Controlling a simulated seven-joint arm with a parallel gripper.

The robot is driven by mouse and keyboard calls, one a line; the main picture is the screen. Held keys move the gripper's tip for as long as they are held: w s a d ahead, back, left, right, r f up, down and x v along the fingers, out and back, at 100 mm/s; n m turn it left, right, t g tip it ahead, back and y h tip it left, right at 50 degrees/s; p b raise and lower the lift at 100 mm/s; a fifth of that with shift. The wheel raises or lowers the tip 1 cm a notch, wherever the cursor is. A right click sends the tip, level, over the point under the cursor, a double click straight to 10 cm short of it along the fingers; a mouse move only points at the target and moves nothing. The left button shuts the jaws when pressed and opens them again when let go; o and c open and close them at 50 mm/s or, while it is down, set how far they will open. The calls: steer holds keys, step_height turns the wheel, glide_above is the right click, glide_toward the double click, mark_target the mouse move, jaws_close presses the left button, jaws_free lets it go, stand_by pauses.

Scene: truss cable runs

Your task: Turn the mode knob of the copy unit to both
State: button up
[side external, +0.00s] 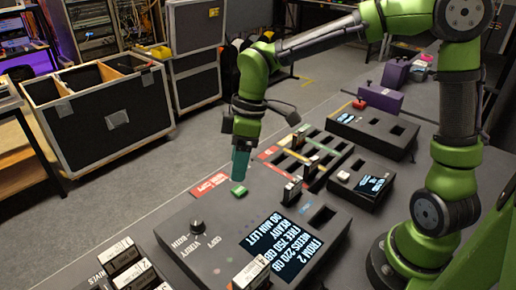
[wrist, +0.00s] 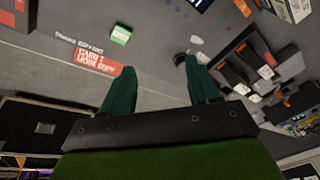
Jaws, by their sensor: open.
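The copy unit (side external: 225,257) is a large dark box at the front of the table in the side view. Its black mode knob (side external: 197,227) stands on its left part, beside white lettering that reads copy, verify and both, upside down. Which word the knob points at is too small to tell. A lit screen (side external: 282,243) is right of the knob. My gripper (side external: 241,172) points down behind the unit, above the table and apart from the knob. In the wrist view its two teal fingers (wrist: 162,88) are spread with nothing between them. I cannot make out the knob there.
A green block (side external: 239,190) and a red label (side external: 211,183) lie under my gripper; the label (wrist: 98,67) reads "CARD 1 MODE COPY". Slotted trays (side external: 310,150) with upright cards stand right of it. Numbered drives (side external: 125,262) are front left. A card (side external: 251,274) stands at the unit's front.

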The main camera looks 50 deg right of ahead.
steer(key=w+a+r+n+y, duration=0.25)
steer(key=a+r+n, duration=0.2)
steer(key=n, duration=0.45)
glide_toward(196, 220)
steer(key=shift+h, duration=0.45)
steer(key=x, duration=0.8)
steer(key=shift+a+f, duration=0.2)
steer(key=shift+a, duration=0.25)
steer(key=c, duration=1)
